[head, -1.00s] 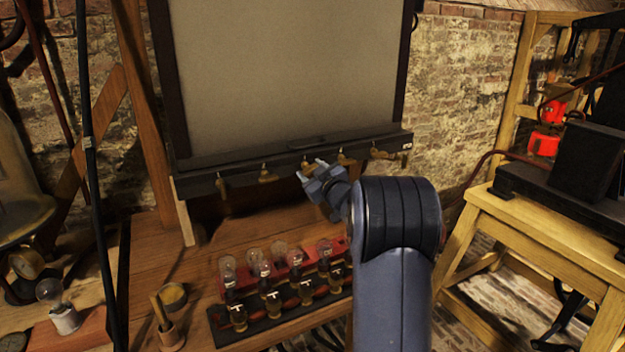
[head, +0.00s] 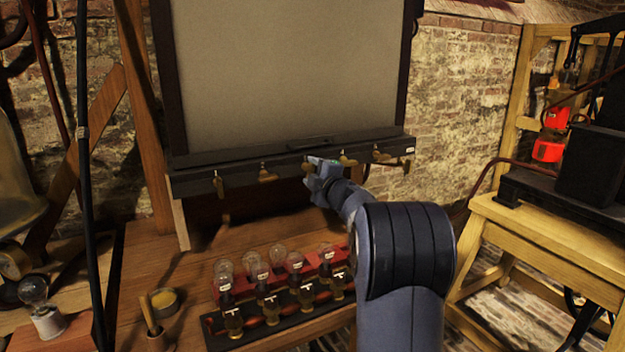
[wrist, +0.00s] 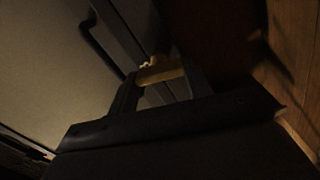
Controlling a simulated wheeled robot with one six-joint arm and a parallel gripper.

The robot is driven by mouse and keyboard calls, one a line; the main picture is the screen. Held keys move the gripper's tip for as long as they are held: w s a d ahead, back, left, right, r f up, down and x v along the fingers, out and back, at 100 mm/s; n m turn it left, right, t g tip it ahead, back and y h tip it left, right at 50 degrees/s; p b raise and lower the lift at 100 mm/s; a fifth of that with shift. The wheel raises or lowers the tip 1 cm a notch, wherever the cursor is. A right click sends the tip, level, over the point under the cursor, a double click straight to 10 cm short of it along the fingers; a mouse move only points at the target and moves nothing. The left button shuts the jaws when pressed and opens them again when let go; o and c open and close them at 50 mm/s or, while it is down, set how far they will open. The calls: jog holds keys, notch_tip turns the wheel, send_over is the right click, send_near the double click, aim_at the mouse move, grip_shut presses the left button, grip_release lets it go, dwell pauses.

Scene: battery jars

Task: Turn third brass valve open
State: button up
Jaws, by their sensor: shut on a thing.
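A row of brass valves runs along the dark rail (head: 235,177) under the large pale panel. The third brass valve (head: 307,167) is partly hidden behind my gripper (head: 316,164) in the head view. In the wrist view, my gripper (wrist: 160,84) is shut on the valve's brass handle (wrist: 161,73), which lies between the fingers. The first valve (head: 219,187) has its handle hanging down. The second (head: 266,174), fourth (head: 348,161) and fifth (head: 381,156) look turned sideways. How far the third is turned is hard to tell.
Several glass jars and bulbs stand in a red and black rack (head: 275,316) on the wooden bench below the rail. A yellow wooden stand (head: 540,228) with black apparatus is at right.

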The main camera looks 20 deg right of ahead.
jog(key=shift+f+n+b, duration=0.15)
jog(key=shift+n+b, duration=0.45)
jog(key=shift+n, duration=0.6)
jog(key=shift+c, duration=0.2)
jog(key=o, duration=1)
jog(key=s+b, duration=0.1)
jog(key=s, duration=0.9)
jog(key=shift+s+d, duration=0.15)
jog(key=shift+s, duration=0.25)
jog(key=shift+w, duration=0.1)
jog(key=w, duration=0.5)
jog(key=w+p, duration=0.1)
jog(key=w, duration=0.4)
jog(key=shift+w+a, duration=0.2)
jog(key=shift+w, duration=0.15)
